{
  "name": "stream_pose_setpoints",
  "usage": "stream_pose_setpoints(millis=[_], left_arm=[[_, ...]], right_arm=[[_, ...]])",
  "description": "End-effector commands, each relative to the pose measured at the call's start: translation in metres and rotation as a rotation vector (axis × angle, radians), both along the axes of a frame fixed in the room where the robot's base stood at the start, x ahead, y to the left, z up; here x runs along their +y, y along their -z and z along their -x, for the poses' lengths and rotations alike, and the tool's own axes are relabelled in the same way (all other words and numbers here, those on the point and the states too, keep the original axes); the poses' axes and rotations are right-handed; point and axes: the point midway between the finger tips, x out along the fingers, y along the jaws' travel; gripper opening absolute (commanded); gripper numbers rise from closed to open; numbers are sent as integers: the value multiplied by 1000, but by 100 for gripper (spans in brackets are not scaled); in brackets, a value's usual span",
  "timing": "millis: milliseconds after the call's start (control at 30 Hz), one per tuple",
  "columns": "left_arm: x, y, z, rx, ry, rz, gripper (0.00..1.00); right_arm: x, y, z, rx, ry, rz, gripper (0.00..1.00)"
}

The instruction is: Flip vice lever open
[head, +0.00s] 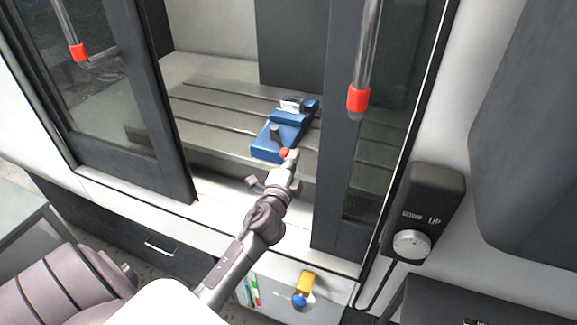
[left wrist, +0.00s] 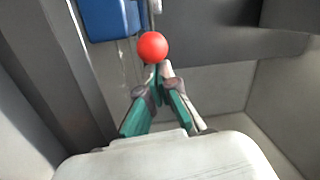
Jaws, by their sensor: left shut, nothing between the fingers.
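The blue vice (head: 283,131) sits on the slotted metal bed inside the machine; part of its blue body (left wrist: 108,18) shows at the top of the left wrist view. Its lever ends in a red ball knob (head: 285,153); the knob (left wrist: 153,47) is large in the left wrist view. My left gripper (head: 292,160) reaches in through the doorway at the front of the vice. Its fingertips (left wrist: 158,70) are shut, with nothing between them, just below the red knob in the wrist view. I cannot tell whether they touch it. My right gripper is not in view.
Dark sliding doors with red-ended handles (head: 358,100) flank the opening, left and right. The slotted bed (head: 215,112) is clear left of the vice. A control box with a dial (head: 412,244) is on the right. A yellow and blue item (head: 304,288) is below the opening.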

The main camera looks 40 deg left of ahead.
Motion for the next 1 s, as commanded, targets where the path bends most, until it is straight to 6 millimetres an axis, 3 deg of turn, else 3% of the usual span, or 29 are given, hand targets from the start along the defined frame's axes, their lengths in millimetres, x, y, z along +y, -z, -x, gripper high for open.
stream_pose_setpoints(millis=[200, 1000], left_arm=[[2, 0, -7, 0, 0, 0, 0], [7, -1, -1, 2, 100, -3, 0]], right_arm=[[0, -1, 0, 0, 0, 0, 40], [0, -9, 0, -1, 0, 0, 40]])
